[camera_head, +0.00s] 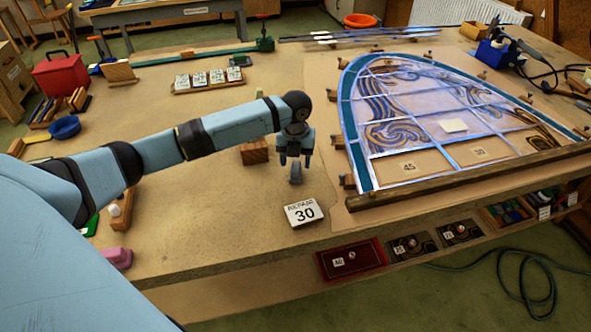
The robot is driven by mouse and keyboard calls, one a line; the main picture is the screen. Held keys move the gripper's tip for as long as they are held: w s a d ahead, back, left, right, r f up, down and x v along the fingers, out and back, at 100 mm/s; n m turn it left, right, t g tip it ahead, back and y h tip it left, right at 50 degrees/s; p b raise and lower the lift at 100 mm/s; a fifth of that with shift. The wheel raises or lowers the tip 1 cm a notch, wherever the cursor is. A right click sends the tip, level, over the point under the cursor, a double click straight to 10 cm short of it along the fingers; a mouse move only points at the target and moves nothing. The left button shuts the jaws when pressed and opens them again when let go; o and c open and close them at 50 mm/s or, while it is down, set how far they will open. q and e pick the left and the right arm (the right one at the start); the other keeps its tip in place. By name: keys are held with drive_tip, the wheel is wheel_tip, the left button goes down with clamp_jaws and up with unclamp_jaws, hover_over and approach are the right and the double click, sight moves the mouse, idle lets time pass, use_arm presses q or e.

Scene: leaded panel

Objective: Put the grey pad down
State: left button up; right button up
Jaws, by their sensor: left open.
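My left gripper (294,157) points down over the bench, left of the leaded panel, with its jaws open. A small grey piece, which looks like the grey pad (295,175), is just below and between its fingertips. It seems to stand on the bench top; I cannot tell whether a finger still touches it. A white card marked 30 (304,213) lies on the bench in front of it. My right gripper is not in view.
The leaded panel (372,167) lies to the right, edged by a wooden batten (460,178) and small blocks. A brown wooden block (254,151) is left of the gripper. A rack of white tiles (208,79) stands behind.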

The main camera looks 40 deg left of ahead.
sight(296, 165)
use_arm(q)
wheel_tip(296, 165, up, 8)
drive_tip(key=shift+w+f, duration=0.15)
idle(0.6)
